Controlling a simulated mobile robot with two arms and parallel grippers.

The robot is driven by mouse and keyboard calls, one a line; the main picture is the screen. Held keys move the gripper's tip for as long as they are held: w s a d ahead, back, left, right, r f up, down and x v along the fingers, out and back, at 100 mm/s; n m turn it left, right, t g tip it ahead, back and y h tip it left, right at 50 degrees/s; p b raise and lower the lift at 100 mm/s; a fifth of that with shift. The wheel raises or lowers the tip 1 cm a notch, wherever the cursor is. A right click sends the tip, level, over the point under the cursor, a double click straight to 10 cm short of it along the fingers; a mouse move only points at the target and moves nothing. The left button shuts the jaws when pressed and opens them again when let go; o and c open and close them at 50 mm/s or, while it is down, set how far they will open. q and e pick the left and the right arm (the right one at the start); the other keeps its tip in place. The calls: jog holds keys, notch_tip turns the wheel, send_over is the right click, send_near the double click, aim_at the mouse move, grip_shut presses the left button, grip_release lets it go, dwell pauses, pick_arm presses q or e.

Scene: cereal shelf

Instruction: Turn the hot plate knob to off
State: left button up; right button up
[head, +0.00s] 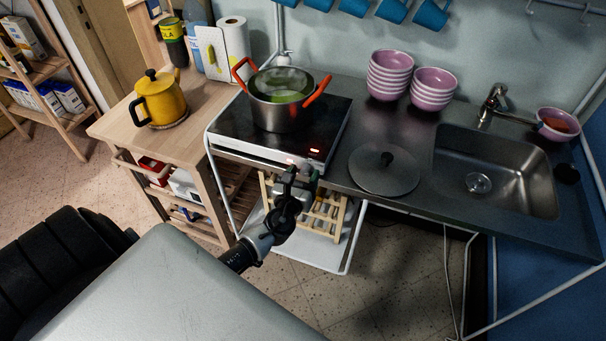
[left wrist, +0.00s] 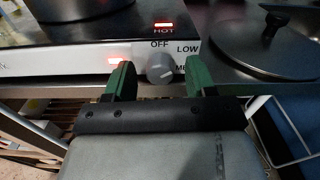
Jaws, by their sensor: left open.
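The hot plate (head: 229,128) stands on the counter with a steel pot (head: 278,112) with red handles on it. A red HOT light glows on its top, and another red light glows on its front panel. In the left wrist view the grey knob (left wrist: 160,68) sits on the front panel below the word OFF, with LOW to its right. The direction of its pointer is hard to tell. My left gripper (head: 300,172) is at the front panel; in the left wrist view its green fingers (left wrist: 157,80) are open, one on each side of the knob. My right gripper is not in view.
A pot lid (head: 384,170) lies on the counter right of the hot plate. Stacks of pink bowls (head: 390,74) stand behind it, and a sink (head: 490,175) is at the right. A yellow kettle (head: 160,98) stands on the wooden cart at left. A wooden rack (head: 322,215) sits below the hot plate.

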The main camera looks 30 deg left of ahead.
pick_arm(q)
jog(key=c, duration=0.9)
jog(key=shift+c, duration=0.2)
